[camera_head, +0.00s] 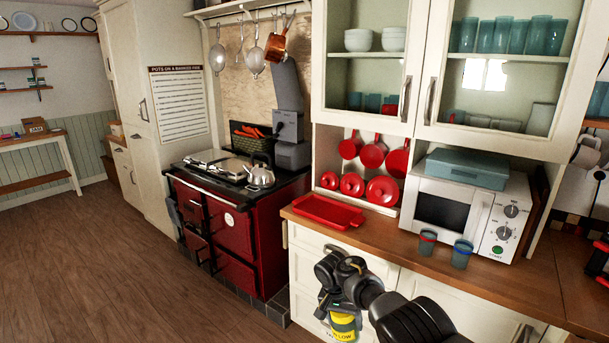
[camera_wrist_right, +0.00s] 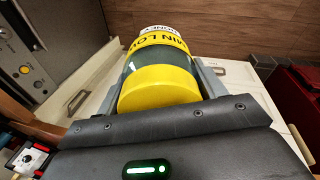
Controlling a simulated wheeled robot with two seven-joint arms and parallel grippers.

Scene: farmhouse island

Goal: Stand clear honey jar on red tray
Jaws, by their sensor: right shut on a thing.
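The red tray (camera_head: 328,210) lies on the wooden counter in the head view, and its inside looks empty. My right gripper (camera_head: 342,300) is in front of the counter, below and to the right of the tray. It is shut on the honey jar (camera_head: 343,328), which hangs below the counter top in front of the white drawers. In the right wrist view the jar (camera_wrist_right: 160,88) has a yellow lid, dark glass and a yellow label with black letters, and sits between the two fingers. My left gripper is not in view.
Two blue-grey cups (camera_head: 427,242) stand on the counter before the white microwave (camera_head: 470,208). Red pans and lids (camera_head: 383,190) are behind the tray. The red stove (camera_head: 235,225) with a kettle (camera_head: 260,176) is at the left.

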